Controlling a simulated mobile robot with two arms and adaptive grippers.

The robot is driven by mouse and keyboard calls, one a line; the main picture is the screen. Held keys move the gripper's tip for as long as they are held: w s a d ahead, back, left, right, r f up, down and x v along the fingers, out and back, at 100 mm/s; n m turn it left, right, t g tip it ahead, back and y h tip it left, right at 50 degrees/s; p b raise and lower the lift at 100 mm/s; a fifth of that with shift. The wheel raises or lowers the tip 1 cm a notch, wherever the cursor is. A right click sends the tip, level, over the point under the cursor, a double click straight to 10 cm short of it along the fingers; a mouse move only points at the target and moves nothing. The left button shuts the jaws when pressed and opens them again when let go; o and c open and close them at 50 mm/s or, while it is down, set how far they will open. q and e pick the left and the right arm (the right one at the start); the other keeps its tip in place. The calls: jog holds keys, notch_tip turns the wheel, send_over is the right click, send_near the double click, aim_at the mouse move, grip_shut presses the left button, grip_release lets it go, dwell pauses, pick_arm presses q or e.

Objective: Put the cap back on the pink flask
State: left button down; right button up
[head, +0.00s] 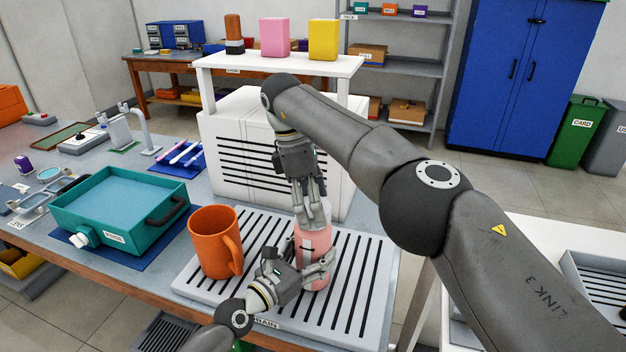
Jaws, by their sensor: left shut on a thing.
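The pink flask (313,262) stands upright on the slotted drain rack, right of the orange mug. My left gripper (308,268), on the arm from the bottom, is shut on the flask's body from the front. My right gripper (313,212) points down directly over the flask's top, its fingers close around a pale piece there. This may be the cap, but the fingers hide most of it. I cannot tell whether the piece touches the flask or whether the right fingers grip it.
The orange mug (213,243) stands on the drain rack (365,262), close to the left gripper. A white slatted box (240,150) is behind. A teal tray (120,232) lies left. A white shelf (270,64) behind bears pink and yellow blocks. The rack's right side is clear.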

jog(key=n, duration=0.3)
jog(key=shift+r+n, duration=0.3)
jog(key=shift+n, duration=0.1)
jog(key=n, duration=0.2)
jog(key=r+n, duration=0.1)
jog(key=n, duration=0.2)
jog(key=shift+y, duration=0.3)
jog(key=n, duration=0.5)
jog(key=shift+a+r+y, duration=0.1)
jog(key=shift+r+y, duration=0.2)
jog(key=shift+r, duration=0.1)
jog(key=n, duration=0.3)
jog(key=shift+r+n, duration=0.4)
jog(key=n, duration=0.2)
jog(key=r+n, duration=0.1)
jog(key=n, duration=0.3)
jog(key=shift+r+n+t+y, duration=0.3)
jog(key=shift+n, duration=0.1)
jog(key=n, duration=0.2)
jog(key=r+n, duration=0.1)
jog(key=n, duration=0.1)
jog(key=shift+r+n, duration=0.15)
jog(key=shift+n, duration=0.25)
jog(key=n, duration=0.1)
jog(key=r+n, duration=0.1)
jog(key=n, duration=0.1)
jog(key=shift+n+y, duration=0.3)
jog(key=shift+y, duration=0.1)
jog(key=shift+f, duration=0.1)
jog(key=shift+f, duration=3.95)
